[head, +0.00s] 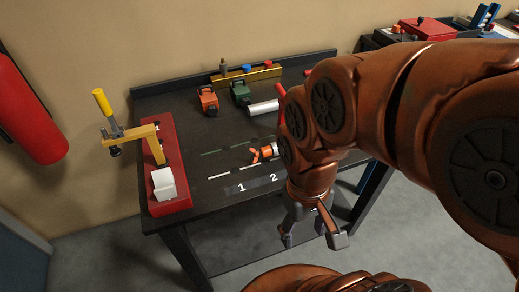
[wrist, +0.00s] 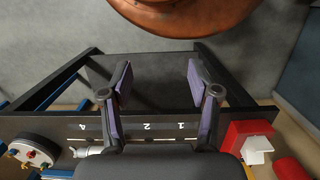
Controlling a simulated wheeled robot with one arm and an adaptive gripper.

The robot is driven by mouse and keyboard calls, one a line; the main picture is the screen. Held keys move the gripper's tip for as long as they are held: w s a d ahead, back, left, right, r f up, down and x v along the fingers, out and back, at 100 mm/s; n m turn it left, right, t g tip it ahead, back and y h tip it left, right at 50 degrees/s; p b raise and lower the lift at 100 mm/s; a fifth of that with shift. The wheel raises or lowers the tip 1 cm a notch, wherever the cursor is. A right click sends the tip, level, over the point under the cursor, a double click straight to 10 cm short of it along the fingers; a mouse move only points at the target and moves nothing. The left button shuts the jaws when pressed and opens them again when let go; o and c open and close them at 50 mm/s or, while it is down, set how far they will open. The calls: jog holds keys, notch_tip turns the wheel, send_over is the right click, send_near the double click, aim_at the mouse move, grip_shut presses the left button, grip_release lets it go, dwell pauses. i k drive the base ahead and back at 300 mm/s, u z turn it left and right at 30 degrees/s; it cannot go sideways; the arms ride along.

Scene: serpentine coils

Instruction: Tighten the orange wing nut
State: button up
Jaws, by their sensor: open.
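The orange wing nut (head: 262,154) sits on the dark workbench (head: 222,162), with a silver part (head: 277,148) just to its right. My arm partly covers the area right of the nut. I cannot make out the wing nut in the wrist view. My gripper (head: 312,236) is open and empty, low in front of the bench's front edge and apart from the nut, to its lower right. In the wrist view my gripper (wrist: 158,86) shows its two fingers spread wide, with nothing between them.
A red base (head: 172,135) with a yellow-handled clamp (head: 104,103) and a white block (head: 168,186) stands at the bench's left. Orange (head: 208,101) and green (head: 240,93) blocks and a silver cylinder (head: 263,108) stand behind the nut. The bench between is mostly clear.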

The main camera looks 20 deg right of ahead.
aim_at(257, 154)
jog(key=u, duration=0.9)
jog(key=k, duration=1.15)
jog(key=u, duration=0.4)
jog(key=i, duration=0.8)
jog(key=u, duration=0.45)
